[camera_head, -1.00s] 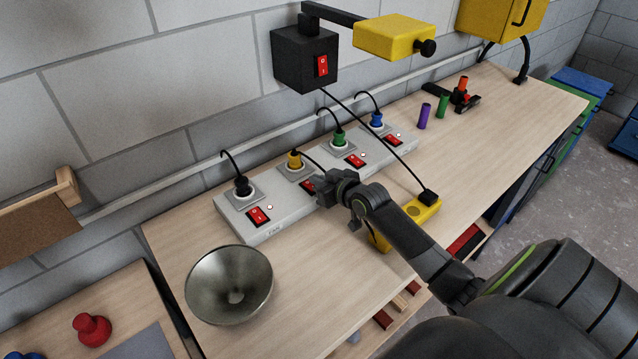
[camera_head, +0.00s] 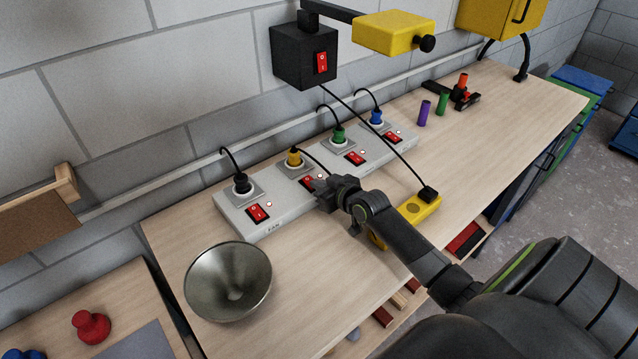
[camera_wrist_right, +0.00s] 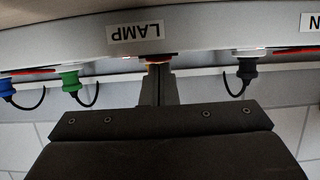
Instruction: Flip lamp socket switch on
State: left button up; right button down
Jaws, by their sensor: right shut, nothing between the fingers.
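A long pale socket strip (camera_head: 232,214) lies on the bench along the wall, with several plugs and red rocker switches. The lamp socket holds a yellow plug (camera_head: 294,158), and its red switch (camera_head: 306,181) is partly covered by my right gripper. My right gripper (camera_head: 318,186) is shut and empty, with its tips at the strip's front side by that switch. In the right wrist view the shut fingers (camera_wrist_right: 157,72) point at the strip just beside the LAMP label (camera_wrist_right: 135,32). I cannot tell whether they touch the switch or which way it is tipped. My left gripper is out of view.
A black plug (camera_head: 241,184) with the fan switch (camera_head: 258,212) is left of the lamp socket; green (camera_head: 338,135) and blue (camera_head: 377,118) plugs are right. A metal bowl (camera_head: 228,282) stands in front.

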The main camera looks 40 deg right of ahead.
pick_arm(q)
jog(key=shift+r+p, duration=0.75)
pick_arm(e)
jog(key=shift+r, duration=0.8)
